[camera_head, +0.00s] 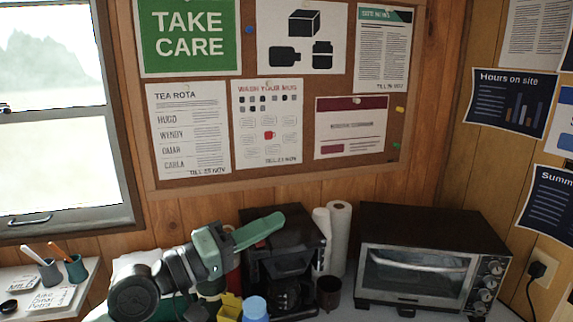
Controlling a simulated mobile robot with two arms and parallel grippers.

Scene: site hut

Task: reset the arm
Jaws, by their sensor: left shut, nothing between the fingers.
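My left arm (160,285) comes up from the bottom left. Its green and grey left gripper (262,230) is shut and empty, raised in front of the black coffee machine (290,265) and covering part of it. The fingers point to the right and slightly up. My right gripper is not in view.
A toaster oven (420,260) stands right of a paper towel roll (339,238) and a dark mug (329,292). A yellow container (229,308) and a blue-lidded jar (255,309) stand below the gripper. Pen cups (76,268) stand by the window. A noticeboard (225,184) hangs behind.

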